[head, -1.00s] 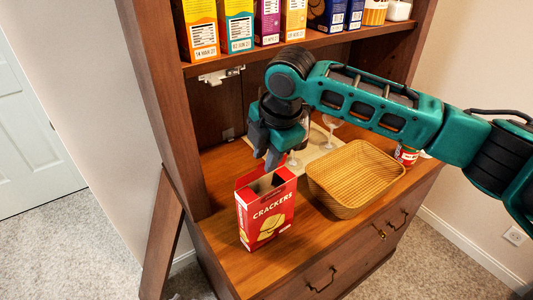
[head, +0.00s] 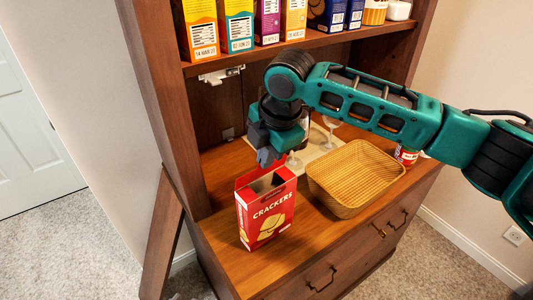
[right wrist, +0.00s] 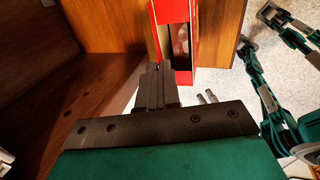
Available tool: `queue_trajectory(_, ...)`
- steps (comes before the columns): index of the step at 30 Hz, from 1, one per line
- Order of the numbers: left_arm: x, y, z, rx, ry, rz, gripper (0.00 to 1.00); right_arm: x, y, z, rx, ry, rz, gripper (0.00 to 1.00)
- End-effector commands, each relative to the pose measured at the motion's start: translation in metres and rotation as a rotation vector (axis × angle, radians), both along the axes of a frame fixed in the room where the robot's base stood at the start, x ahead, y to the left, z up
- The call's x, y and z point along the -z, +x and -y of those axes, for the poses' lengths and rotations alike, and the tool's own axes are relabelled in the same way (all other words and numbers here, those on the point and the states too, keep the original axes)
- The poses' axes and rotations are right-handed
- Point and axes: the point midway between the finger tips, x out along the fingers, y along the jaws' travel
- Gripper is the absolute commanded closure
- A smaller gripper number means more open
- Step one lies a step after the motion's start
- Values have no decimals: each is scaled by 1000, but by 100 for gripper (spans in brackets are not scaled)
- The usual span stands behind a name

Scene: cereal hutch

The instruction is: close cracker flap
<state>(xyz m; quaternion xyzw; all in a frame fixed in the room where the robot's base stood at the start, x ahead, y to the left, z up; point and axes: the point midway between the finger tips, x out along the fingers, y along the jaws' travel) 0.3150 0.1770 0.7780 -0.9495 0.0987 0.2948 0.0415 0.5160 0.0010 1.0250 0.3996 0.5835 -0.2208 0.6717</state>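The red cracker box (head: 266,214) stands upright near the front left of the hutch counter. Its top is open and the pale inside shows. A bit of red flap (head: 281,163) sticks up at the back edge, beside my right gripper (head: 268,160). That gripper points down just behind and above the box top. In the right wrist view its fingers (right wrist: 158,80) are together with nothing visible between them, close to the red edge of the open box (right wrist: 194,35); contact is unclear. My left gripper is outside the head view; teal parts of mine show at the right of the wrist view.
A wicker basket (head: 352,176) stands right of the box, close to it. Glasses (head: 331,124) stand on a pale tray (head: 318,148) behind. A red can (head: 406,155) is at the right. Cereal boxes (head: 240,25) line the shelf above. Counter is bare in front of the basket.

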Motion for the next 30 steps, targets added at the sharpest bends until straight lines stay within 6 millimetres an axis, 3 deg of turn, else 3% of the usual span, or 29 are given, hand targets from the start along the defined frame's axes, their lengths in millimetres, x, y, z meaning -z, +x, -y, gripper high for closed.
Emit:
queue_trajectory(8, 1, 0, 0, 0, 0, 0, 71, 2, -4, 3, -2, 37, 46, 100)
queue_trajectory(17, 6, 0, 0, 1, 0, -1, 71, 11, -18, 13, -1, 166, 214, 100)
queue_trajectory(23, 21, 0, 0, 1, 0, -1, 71, 23, -28, 20, -2, 281, 364, 100)
queue_trajectory(30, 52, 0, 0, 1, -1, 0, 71, 41, -37, 27, -2, 419, 543, 100)
